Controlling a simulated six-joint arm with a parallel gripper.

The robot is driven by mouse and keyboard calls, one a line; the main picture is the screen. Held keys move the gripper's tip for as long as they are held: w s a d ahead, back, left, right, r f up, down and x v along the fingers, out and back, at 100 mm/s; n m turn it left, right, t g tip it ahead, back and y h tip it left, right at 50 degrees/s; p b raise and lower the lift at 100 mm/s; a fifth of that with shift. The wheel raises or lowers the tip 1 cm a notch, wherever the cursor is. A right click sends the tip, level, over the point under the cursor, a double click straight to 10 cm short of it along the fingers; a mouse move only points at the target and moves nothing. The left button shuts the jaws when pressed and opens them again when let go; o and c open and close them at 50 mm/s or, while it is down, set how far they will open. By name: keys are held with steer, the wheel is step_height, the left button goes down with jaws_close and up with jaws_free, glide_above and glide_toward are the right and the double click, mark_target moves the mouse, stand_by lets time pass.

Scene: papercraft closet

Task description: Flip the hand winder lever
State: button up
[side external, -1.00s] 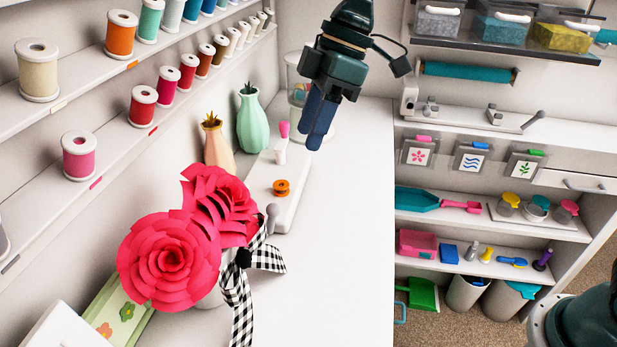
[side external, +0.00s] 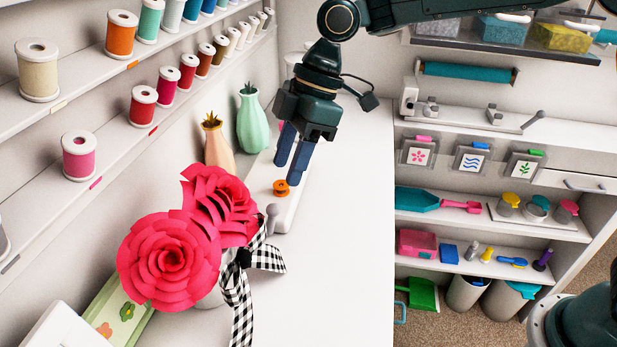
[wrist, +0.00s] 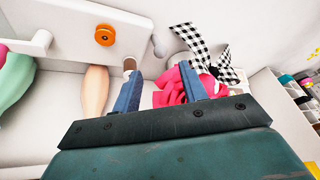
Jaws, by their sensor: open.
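The hand winder is a long white base (side external: 290,212) on the white desk, with an orange bobbin (side external: 281,188) on top. A grey round-ended lever (side external: 272,211) stands at its near end, beside the flowers. In the wrist view, the orange bobbin (wrist: 104,35) and the grey lever (wrist: 158,46) lie beyond the fingertips. My gripper (side external: 291,168) is open and empty, pointing down above the winder, near the bobbin and apart from the lever. Its two blue fingers also show in the wrist view (wrist: 160,74). My gripper hides the winder's far part in the side view.
Red paper flowers (side external: 170,262) with a checkered ribbon (side external: 267,258) stand close to the lever. A mint vase (side external: 251,122) and a peach vase (side external: 217,147) stand left of the winder. Thread shelves (side external: 120,150) line the left wall. The desk right of the winder is clear.

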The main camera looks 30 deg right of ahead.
mark_target(275, 204)
steer(key=x, duration=0.9)
steer(key=shift+f, duration=0.15)
steer(key=shift+c, duration=0.2)
jaws_close()
